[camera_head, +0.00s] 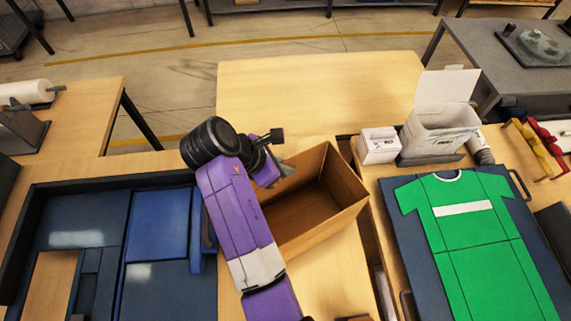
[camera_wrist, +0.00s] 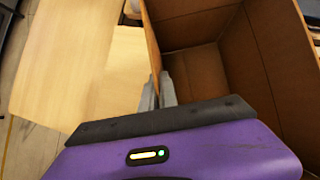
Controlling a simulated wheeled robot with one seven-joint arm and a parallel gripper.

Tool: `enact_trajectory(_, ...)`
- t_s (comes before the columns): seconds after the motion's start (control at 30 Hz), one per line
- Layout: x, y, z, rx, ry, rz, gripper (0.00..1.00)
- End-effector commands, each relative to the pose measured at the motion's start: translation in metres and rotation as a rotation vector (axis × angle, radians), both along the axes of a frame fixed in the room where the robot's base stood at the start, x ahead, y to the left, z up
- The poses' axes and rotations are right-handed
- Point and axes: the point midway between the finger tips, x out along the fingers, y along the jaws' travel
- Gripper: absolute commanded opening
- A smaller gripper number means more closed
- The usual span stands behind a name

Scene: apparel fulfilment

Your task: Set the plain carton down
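The plain carton (camera_head: 338,192) is an open, empty brown box in the middle of the head view, turned at an angle to the table. It also fills the right of the wrist view (camera_wrist: 200,30). My gripper (camera_head: 287,168) is at its back left wall, and in the wrist view its grey fingers (camera_wrist: 158,92) sit one on each side of that wall, pinching it. The carton looks upright. My arm hides part of its left side, and I cannot tell whether its bottom touches the table.
A bare wooden tabletop (camera_head: 310,90) lies behind the carton. A blue folding board (camera_head: 155,235) is on the left. A green shirt (camera_head: 475,235) lies on a dark board on the right. A white box (camera_head: 378,146) and an open white carton (camera_head: 436,130) stand close behind right.

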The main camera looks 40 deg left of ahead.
Motion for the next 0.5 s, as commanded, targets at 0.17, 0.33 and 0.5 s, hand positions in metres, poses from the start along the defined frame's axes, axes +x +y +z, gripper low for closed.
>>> enact_trajectory(0.17,-0.0063,-0.0063,-0.0170,0.000,0.000,0.001,0.00)
enact_trajectory(0.33,-0.0060,-0.0061,-0.0166,0.000,0.000,0.001,0.00)
enact_trajectory(0.5,-0.0061,-0.0062,-0.0175,0.000,0.000,0.001,0.19)
